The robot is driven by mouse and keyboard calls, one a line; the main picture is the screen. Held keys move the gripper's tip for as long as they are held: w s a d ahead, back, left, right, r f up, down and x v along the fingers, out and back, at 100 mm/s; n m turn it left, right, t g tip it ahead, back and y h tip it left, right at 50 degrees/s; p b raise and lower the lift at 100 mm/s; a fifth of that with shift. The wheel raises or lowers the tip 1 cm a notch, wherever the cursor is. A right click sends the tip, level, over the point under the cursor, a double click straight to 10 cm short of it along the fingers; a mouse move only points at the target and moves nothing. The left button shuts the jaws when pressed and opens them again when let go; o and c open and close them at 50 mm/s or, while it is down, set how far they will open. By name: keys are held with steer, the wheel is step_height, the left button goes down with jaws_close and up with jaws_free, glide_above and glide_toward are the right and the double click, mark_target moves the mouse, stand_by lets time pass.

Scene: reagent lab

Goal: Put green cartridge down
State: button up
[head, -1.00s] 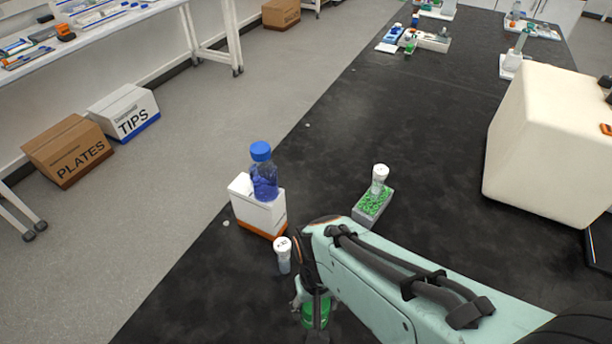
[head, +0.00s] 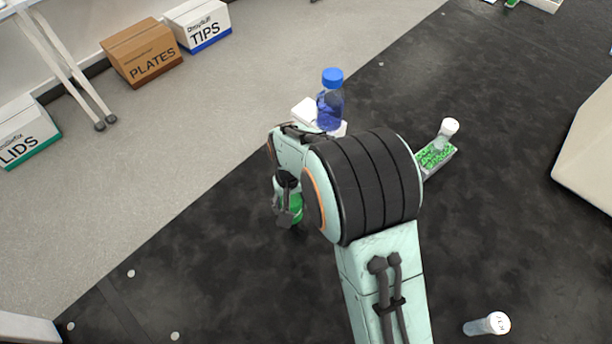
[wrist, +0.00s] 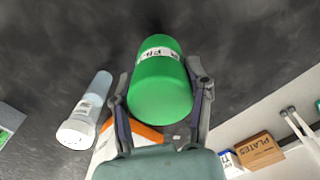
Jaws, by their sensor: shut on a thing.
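The green cartridge (wrist: 160,85) has a white label band and sits between the two fingers of my gripper (wrist: 160,95), which is shut on it. In the head view my gripper (head: 287,208) hangs above the black bench near its left edge, with a bit of green cartridge (head: 297,209) showing; my arm hides the rest. I cannot tell whether the cartridge touches the bench.
A blue-capped bottle (head: 330,105) stands on a white box (head: 304,110). A white-capped vial (wrist: 85,112) is near the cartridge. Right of my arm is a green-topped rack (head: 434,158) with a vial. Another vial (head: 488,324) is at lower right. Bench front left is clear.

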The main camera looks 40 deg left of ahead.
steer(key=shift+w+a+f, duration=0.15)
steer(key=shift+a+f, duration=0.1)
steer(key=shift+f, duration=1.7)
steer(key=shift+f, duration=0.1)
steer(key=o, duration=1.2)
step_height(320, 180, up, 12)
steer(key=shift+r, duration=0.15)
